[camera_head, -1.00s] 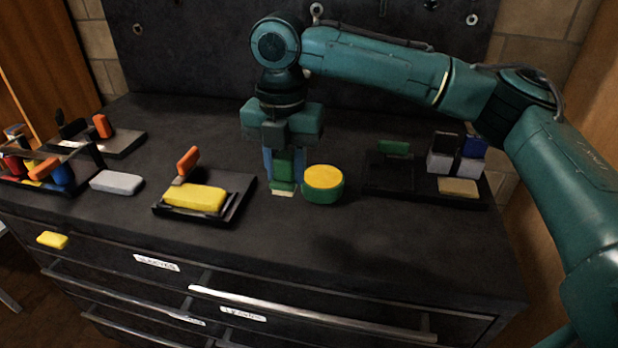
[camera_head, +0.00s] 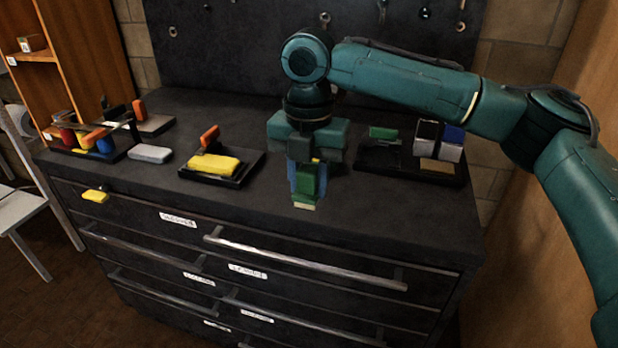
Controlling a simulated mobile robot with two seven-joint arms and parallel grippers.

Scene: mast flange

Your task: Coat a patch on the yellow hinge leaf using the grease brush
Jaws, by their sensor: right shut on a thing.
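My right gripper (camera_head: 306,185) is shut on the green grease brush (camera_head: 308,182), which points down with its pale tip (camera_head: 304,205) low near the cabinet's front edge. I cannot tell whether the tip touches the top. A yellow block (camera_head: 214,165) lies on a dark tray left of the gripper, and a smaller yellow piece (camera_head: 95,196) sticks out at the cabinet's front left. I cannot tell which is the hinge leaf. Only a sliver of yellow (camera_head: 316,160) shows behind the right gripper, where the round green-and-yellow pot is mostly hidden. My left gripper is out of view.
A grey block (camera_head: 150,153) and a tray of coloured tools (camera_head: 88,146) are at left. An orange-handled thing (camera_head: 209,136) stands behind the yellow block. A right tray (camera_head: 385,162) holds several blocks. The front right of the top (camera_head: 400,212) is clear.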

